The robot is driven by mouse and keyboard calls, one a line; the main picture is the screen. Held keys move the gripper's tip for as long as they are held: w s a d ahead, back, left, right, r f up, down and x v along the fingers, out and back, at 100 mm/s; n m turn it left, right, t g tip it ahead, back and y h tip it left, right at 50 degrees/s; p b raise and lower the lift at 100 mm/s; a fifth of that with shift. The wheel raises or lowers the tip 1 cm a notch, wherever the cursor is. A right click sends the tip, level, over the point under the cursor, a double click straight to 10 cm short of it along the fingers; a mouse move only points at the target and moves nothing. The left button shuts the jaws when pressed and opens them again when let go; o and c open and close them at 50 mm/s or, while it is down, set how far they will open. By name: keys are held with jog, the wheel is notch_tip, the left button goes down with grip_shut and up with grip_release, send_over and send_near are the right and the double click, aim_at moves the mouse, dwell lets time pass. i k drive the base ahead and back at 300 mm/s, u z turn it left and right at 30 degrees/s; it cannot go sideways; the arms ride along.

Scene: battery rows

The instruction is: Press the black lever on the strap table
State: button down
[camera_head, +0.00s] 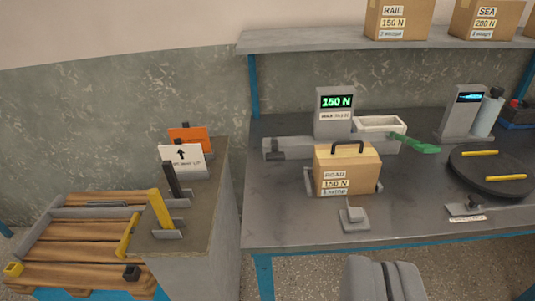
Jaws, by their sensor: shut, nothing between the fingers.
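The dark strap table (290,222) fills the right half of the view. A small dark lever (474,204) stands at its front right, with a white label in front. A taller black lever (172,178) stands upright on the separate grey pedestal (212,212) at left, behind a yellow lever (160,209). A carton (347,175) with a black handle, labelled 150 N, sits on the strap table. My gripper (384,268) shows at the bottom edge, shut and empty, apart from the levers and nearer to me than the table.
A display reading 150 N (336,103) stands behind the carton. A grey bracket (354,217) is in front of it. A black turntable (493,172) with yellow bars is at right. A shelf (310,42) with cartons runs above. A wooden pallet (70,232) lies left.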

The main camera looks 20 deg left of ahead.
aim_at(275, 155)
jog(key=k, duration=1.1)
jog(key=u, duration=0.7)
jog(key=i, duration=2)
jog(key=z, duration=0.8)
